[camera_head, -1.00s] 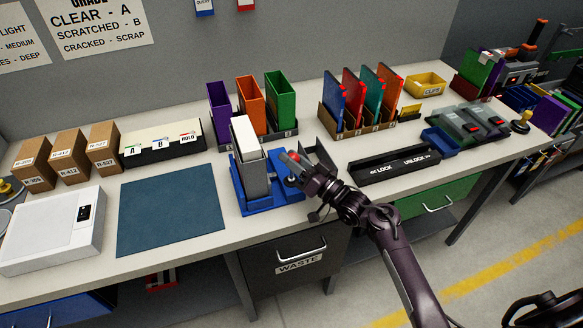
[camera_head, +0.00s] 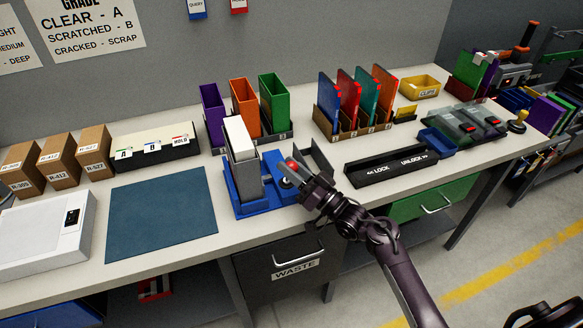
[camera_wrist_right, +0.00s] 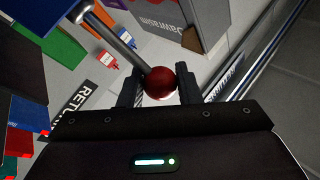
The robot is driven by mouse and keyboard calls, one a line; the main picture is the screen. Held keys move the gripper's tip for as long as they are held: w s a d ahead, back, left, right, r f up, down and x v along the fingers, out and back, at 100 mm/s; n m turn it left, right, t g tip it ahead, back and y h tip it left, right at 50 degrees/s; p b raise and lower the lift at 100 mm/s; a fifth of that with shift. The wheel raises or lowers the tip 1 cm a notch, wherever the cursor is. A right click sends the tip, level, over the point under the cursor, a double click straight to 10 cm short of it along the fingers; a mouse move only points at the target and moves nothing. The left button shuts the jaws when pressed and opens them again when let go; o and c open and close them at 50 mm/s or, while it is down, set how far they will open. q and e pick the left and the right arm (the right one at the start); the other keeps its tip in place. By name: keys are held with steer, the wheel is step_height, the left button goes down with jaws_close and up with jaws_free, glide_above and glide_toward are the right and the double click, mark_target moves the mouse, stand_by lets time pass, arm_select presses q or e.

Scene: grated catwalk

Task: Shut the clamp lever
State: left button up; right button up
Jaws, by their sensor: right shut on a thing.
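The clamp (camera_head: 262,207) is a blue fixture on the bench, holding an upright grey and white block (camera_head: 244,163). Its lever is a metal rod (camera_wrist_right: 112,35) ending in a red ball knob (camera_wrist_right: 160,82), seen in the wrist view. My right gripper (camera_head: 296,168) is at the right side of the fixture. In the wrist view its fingers (camera_wrist_right: 158,90) are shut on the red knob, one on each side. My left gripper is in neither view.
A black bar marked LOCK and UNLOCK (camera_head: 392,170) lies right of the clamp. A blue mat (camera_head: 160,210) lies to its left. Upright purple, orange and green holders (camera_head: 274,101) stand behind it. A WASTE drawer (camera_head: 281,270) is below.

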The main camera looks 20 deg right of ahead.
steer(key=o, duration=0.9)
steer(key=shift+s+f, duration=0.1)
steer(key=shift+s+d+f, duration=0.2)
steer(key=shift+s+f, duration=0.05)
steer(key=b+v, duration=0.2)
steer(key=v, duration=0.5)
steer(key=shift+r, duration=0.15)
